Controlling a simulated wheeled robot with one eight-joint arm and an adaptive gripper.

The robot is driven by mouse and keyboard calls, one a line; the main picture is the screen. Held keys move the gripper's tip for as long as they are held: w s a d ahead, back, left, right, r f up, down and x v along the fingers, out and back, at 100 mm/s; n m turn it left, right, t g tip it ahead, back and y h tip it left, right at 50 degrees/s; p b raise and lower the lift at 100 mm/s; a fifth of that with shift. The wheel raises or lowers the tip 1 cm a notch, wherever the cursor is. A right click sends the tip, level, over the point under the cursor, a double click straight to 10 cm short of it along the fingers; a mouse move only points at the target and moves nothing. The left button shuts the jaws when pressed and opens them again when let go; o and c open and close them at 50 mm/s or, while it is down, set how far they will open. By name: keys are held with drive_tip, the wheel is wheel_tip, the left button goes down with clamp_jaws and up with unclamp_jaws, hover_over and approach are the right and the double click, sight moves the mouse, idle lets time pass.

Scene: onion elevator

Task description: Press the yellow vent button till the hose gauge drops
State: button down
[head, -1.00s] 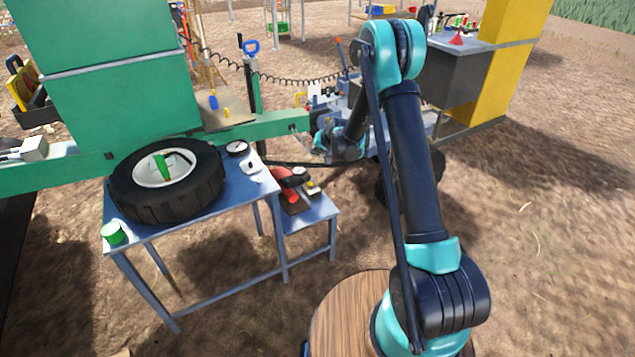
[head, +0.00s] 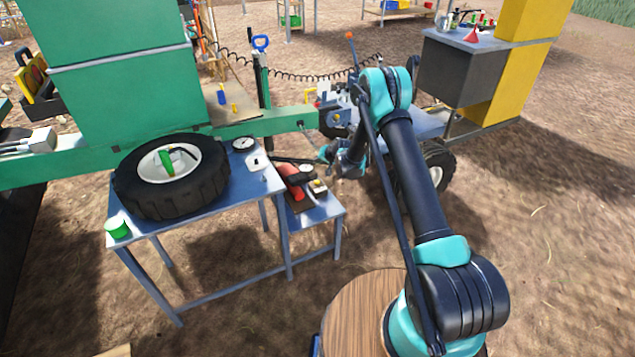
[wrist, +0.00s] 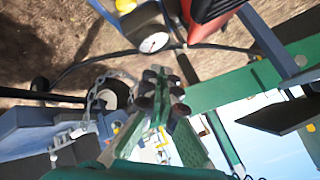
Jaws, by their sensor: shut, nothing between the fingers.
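The yellow button (wrist: 125,5) sits on a grey box at the top edge of the wrist view, partly cut off. In the head view, a small box with a yellowish top (head: 318,187) is on the low blue stand. A round white gauge (wrist: 153,42) is beside the grey box, next to a dark hose; its needle is too small to read. My gripper (wrist: 158,92) is shut and empty, below the gauge in the wrist view and apart from the button. In the head view, my gripper (head: 326,153) is above and behind the low stand.
A red tank (head: 291,180) lies on the low stand (head: 328,212), beside the box. A green beam (head: 280,120) runs behind.

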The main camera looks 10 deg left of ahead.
sight(318, 182)
drive_tip(key=shift+f, duration=4.4)
drive_tip(key=shift+f, duration=0.1)
drive_tip(key=shift+f, duration=0.3)
drive_tip(key=shift+f, duration=0.55)
drive_tip(key=shift+r, duration=0.95)
drive_tip(key=shift+r, duration=2.55)
